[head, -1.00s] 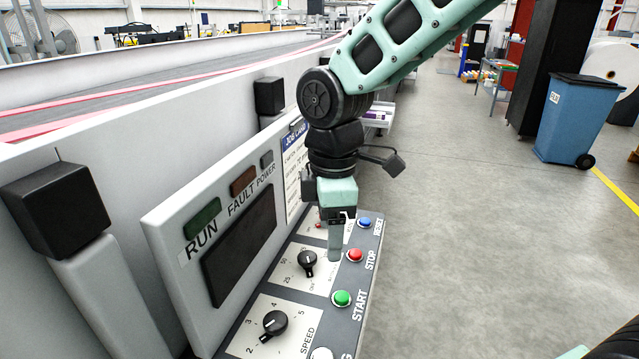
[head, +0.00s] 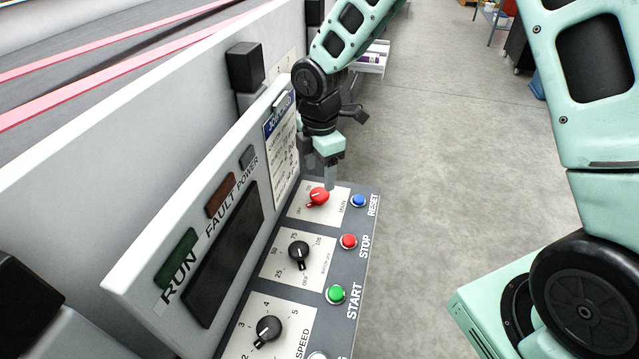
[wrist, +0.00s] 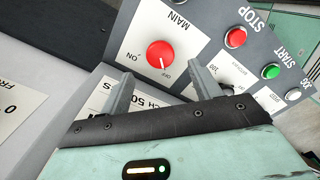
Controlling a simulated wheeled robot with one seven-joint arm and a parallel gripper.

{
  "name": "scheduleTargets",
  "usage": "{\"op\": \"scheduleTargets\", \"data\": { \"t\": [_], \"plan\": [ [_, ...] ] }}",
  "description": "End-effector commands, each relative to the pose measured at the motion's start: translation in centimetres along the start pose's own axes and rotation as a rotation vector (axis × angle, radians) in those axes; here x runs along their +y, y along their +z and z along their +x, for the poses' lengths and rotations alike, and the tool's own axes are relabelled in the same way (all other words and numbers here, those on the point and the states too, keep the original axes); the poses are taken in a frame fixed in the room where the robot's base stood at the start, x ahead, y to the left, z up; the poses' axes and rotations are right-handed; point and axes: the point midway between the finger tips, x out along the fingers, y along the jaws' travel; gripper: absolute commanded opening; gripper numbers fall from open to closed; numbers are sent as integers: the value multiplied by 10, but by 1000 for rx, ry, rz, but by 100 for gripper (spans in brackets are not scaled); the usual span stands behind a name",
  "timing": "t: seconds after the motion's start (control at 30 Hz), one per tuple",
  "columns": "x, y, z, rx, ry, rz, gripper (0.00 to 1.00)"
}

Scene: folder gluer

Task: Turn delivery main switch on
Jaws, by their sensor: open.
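The main switch is a red rotary knob (head: 318,196) on a white plate marked MAIN, at the far end of the control panel. In the wrist view the red knob (wrist: 160,53) shows a white mark that points to the OFF label, with ON to its left. My gripper (head: 331,180) is just above and beside the knob in the head view. In the wrist view the two fingers of my gripper (wrist: 163,80) are spread and empty, with the knob ahead of the gap between them. They appear not to touch it.
The blue RESET button (head: 358,201), red STOP button (head: 348,242) and green START button (head: 336,294) line the panel's right edge. Black knobs (head: 299,250) and (head: 268,328) stand nearer. A sloping display panel (head: 225,230) rises on the left.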

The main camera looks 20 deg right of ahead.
Motion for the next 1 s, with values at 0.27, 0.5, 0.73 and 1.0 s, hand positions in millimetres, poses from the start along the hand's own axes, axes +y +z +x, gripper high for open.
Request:
{"op": "scheduleTargets", "data": {
  "t": [0.27, 0.5, 0.73, 1.0],
  "plan": [
    [-1, -1, 45, 0, -3, -2, 63],
    [0, 0, 59, 0, 1, -1, 63],
    [0, 0, 59, 0, 1, -1, 63],
    [0, 0, 59, 0, 1, 0, 18]
  ]
}}
